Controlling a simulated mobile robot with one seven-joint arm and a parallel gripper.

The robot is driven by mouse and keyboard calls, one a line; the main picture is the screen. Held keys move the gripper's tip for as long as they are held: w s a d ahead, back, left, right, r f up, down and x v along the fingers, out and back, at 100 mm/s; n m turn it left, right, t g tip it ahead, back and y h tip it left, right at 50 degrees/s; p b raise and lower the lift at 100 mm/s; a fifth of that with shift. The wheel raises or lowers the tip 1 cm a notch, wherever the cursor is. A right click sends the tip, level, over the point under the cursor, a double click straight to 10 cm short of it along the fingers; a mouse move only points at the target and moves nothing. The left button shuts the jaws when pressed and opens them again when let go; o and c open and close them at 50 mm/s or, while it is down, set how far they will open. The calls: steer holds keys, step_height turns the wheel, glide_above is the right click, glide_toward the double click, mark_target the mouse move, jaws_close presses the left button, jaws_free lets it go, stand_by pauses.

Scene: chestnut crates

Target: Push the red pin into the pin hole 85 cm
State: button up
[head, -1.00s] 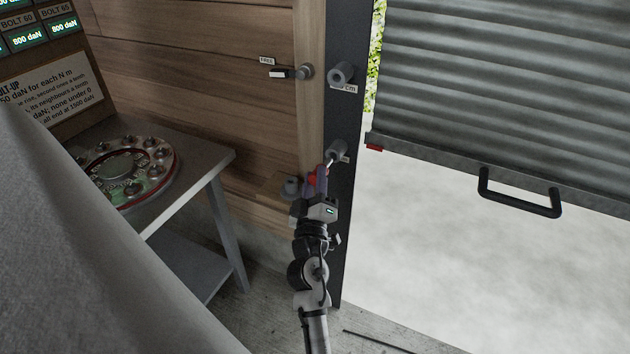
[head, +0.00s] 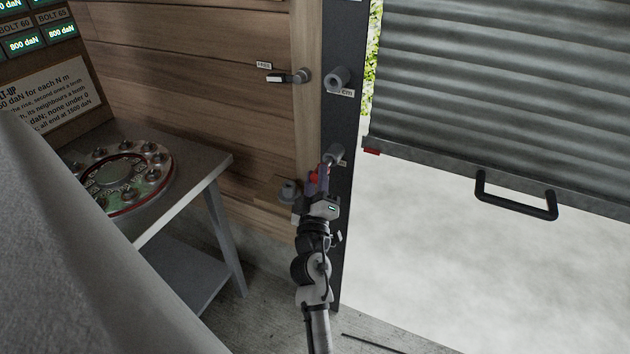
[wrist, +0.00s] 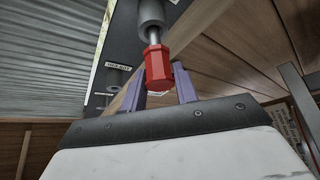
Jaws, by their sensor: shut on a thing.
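The red pin (wrist: 158,68) has a red faceted head and a bright metal shank. In the wrist view its shank runs into a grey round socket (wrist: 151,12), with part of the shank still bare. My gripper (wrist: 160,86) has its purple fingers shut on the red head. In the head view my gripper (head: 318,182) is just below the lower grey socket (head: 335,155) on the dark door post (head: 342,210), and the red head (head: 313,178) is partly hidden. A second grey socket (head: 337,79) sits higher on the post, its label ending in "cm".
A ribbed shutter (head: 500,90) with a black handle (head: 516,208) hangs half open at right. A lever (head: 290,76) and a small wooden ledge (head: 277,190) are on the plank wall. A metal table (head: 200,165) with a round bolted flange (head: 120,178) stands at left.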

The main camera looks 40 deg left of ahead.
steer(key=shift+w+a, duration=0.2)
steer(key=shift+w, duration=0.6)
steer(key=shift+w+a, duration=0.2)
steer(key=shift+w, duration=0.6)
steer(key=o, duration=1.2)
steer(key=shift+f, duration=0.1)
